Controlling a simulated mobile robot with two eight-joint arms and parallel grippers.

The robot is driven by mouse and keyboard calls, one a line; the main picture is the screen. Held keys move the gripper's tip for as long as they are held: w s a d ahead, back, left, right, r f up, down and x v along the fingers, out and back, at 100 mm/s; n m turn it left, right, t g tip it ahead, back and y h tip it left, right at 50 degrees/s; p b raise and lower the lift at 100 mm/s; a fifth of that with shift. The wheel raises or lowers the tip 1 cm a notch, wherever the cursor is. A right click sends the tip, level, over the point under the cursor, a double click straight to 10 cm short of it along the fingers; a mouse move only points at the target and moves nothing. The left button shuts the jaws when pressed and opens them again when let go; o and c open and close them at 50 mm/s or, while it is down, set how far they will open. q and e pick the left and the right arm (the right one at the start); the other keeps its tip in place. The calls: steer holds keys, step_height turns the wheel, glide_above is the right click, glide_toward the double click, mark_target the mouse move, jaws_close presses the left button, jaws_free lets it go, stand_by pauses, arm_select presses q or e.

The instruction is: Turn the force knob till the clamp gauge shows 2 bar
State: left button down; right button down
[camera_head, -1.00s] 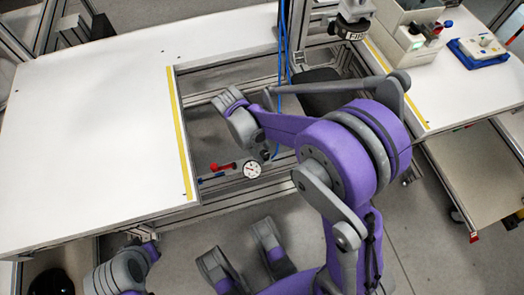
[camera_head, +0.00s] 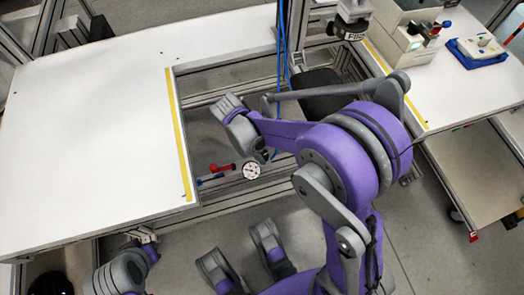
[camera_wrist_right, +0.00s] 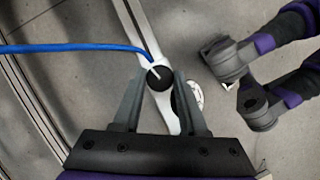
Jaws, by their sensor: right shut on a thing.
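The clamp gauge (camera_head: 251,170) is a small round white dial in the gap between the benches. Its needle is too small to read. In the right wrist view the gauge (camera_wrist_right: 196,95) is partly hidden behind a finger. The force knob (camera_wrist_right: 160,77) is black and round with a white pointer line, at the end of a light metal bar. My right gripper (camera_wrist_right: 158,86) is shut on it, one finger on each side. In the head view this gripper (camera_head: 264,152) is small beside the gauge, and the knob is hard to make out.
A blue hose (camera_wrist_right: 75,48) runs to the knob. A red-handled lever (camera_head: 222,168) and a blue part (camera_head: 210,178) sit left of the gauge. A white bench (camera_head: 85,130) lies left. The right bench (camera_head: 415,95) carries a blue tray (camera_head: 470,60).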

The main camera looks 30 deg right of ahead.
steer(key=n+t, duration=0.1)
steer(key=n, duration=0.2)
steer(key=shift+s+h, duration=0.1)
steer(key=shift+h, duration=0.3)
steer(key=c, duration=0.7)
jaws_free()
steer(key=shift+c, duration=0.2)
steer(key=p+v, duration=0.3)
steer(key=v, duration=0.8)
steer(key=shift+f, duration=0.1)
